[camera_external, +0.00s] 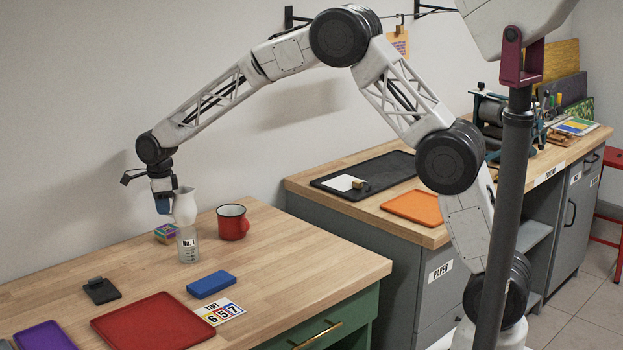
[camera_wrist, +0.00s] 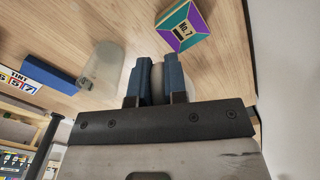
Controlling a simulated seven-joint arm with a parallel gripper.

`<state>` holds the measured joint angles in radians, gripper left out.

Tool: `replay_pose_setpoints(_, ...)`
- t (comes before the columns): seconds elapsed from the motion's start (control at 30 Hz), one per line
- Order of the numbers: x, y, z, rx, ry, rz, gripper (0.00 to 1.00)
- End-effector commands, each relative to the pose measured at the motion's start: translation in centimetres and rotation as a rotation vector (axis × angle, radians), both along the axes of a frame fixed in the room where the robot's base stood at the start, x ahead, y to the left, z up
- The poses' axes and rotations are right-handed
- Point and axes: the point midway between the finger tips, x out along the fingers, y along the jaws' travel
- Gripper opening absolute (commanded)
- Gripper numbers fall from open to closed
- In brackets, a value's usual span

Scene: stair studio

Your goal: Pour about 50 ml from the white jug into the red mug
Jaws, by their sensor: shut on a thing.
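The white jug (camera_external: 185,205) stands roughly upright in the external view. My gripper (camera_external: 163,203) is shut on it from the left, its blue fingers at the jug's side. In the wrist view a pale part of the jug (camera_wrist: 157,78) shows between the fingers (camera_wrist: 158,75); the rest is hidden. The red mug (camera_external: 232,224) stands upright on the wooden table to the right of the jug, apart from it. Its inside is mostly hidden, and it does not show in the wrist view. The liquid level in the jug cannot be seen.
A clear beaker (camera_external: 188,246) marked No. 1 overlaps the jug's lower edge; I cannot tell the gap. It shows in the wrist view (camera_wrist: 103,68). A colourful box (camera_external: 165,233) is close by. A blue block (camera_external: 211,285) and red tray (camera_external: 152,325) lie nearer the front.

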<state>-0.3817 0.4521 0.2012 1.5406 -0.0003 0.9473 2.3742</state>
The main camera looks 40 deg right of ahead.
Motion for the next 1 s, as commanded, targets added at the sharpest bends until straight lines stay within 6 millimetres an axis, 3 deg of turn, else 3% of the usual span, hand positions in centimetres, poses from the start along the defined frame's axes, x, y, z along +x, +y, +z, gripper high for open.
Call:
replay_pose_setpoints(0.47,-0.3,-0.6,0.0,0.071,-0.031,0.001,0.0)
replay_pose_setpoints(1.0,-1.5,-3.3,1.0,0.374,-0.165,-0.002,0.0)
